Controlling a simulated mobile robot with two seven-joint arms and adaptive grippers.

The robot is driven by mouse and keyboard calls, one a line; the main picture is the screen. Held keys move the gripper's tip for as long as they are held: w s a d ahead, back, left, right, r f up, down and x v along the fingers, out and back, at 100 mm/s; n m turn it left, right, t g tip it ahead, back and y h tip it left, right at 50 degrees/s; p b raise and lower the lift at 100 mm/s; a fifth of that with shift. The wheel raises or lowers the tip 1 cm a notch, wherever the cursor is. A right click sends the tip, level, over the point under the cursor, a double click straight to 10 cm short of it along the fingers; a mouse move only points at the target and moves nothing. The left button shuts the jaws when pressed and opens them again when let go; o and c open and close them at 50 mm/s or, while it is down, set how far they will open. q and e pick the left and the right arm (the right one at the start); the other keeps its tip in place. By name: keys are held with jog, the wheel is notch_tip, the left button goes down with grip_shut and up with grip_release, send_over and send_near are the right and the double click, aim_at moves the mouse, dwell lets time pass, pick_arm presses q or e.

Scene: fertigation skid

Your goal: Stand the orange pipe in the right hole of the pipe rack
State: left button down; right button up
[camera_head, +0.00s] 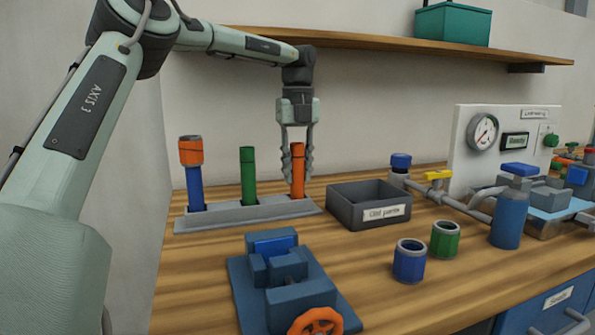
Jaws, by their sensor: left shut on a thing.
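The orange pipe (297,172) stands upright in the right hole of the grey pipe rack (247,212). My left gripper (297,172) points down from above and is shut on the upper part of the orange pipe, with a finger on each side. A green pipe (248,172) stands in the middle hole. A blue pipe (195,187) with an orange collar (190,151) on top stands in the left hole. The pipe's lower end is hidden inside the rack. My right gripper is not in view.
An open dark box (345,213) labelled "Old parts" stands just right of the rack. A blue vise (285,278) with an orange handwheel (315,322) is in front. Blue (409,261) and green (445,239) cups stand right of it. A wooden shelf (400,43) hangs above.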

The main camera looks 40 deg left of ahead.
pick_arm(q)
jog(key=shift+f, duration=0.1)
jog(key=c, duration=1.2)
grip_release()
jog(key=shift+r, duration=0.5)
notch_tip(320, 180, up, 11)
jog(key=shift+f+p, duration=0.1)
jog(key=shift+p, duration=1.15)
jog(key=shift+r, duration=0.3)
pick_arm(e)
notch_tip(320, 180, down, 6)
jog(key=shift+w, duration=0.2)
